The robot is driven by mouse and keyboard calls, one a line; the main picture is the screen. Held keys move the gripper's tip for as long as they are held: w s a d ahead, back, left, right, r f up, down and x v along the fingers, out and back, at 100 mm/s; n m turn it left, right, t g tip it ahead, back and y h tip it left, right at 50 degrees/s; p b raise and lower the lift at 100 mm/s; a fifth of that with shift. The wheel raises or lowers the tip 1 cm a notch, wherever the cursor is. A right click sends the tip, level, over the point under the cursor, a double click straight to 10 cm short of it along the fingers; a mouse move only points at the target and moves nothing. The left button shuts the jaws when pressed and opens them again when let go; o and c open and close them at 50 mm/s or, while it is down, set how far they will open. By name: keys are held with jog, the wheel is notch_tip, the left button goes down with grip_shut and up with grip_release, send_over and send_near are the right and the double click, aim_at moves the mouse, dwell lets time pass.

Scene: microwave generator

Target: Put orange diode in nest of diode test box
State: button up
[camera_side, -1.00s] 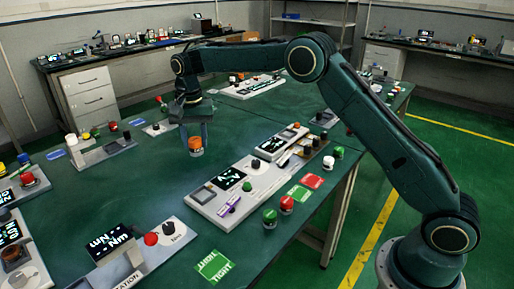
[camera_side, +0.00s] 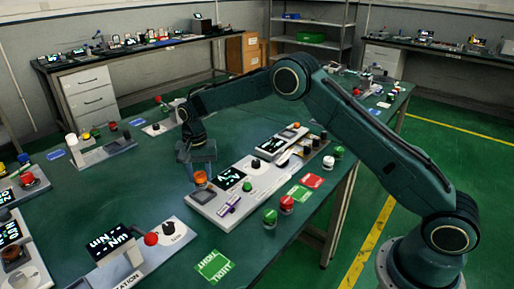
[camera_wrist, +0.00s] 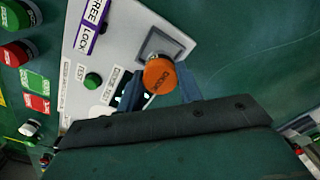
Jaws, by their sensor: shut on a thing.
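The orange diode (camera_side: 200,177) is held in my gripper (camera_side: 198,172), which is shut on it. The diode covers part of the nest in the wrist view. I cannot tell whether the diode touches the nest.
The test box carries a display (camera_side: 230,178), a purple-edged lock slider (camera_wrist: 92,25) and a green test button (camera_wrist: 93,81). Green (camera_side: 270,217) and red (camera_side: 287,203) parts stand in front of it. A station with a red knob (camera_side: 151,239) lies at the lower left.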

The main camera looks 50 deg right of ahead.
aim_at(201, 184)
jog(key=shift+f, duration=2.05)
jog(key=shift+f, duration=0.15)
jog(key=o, duration=1.1)
notch_tip(201, 184, up, 11)
jog(key=shift+r, duration=0.65)
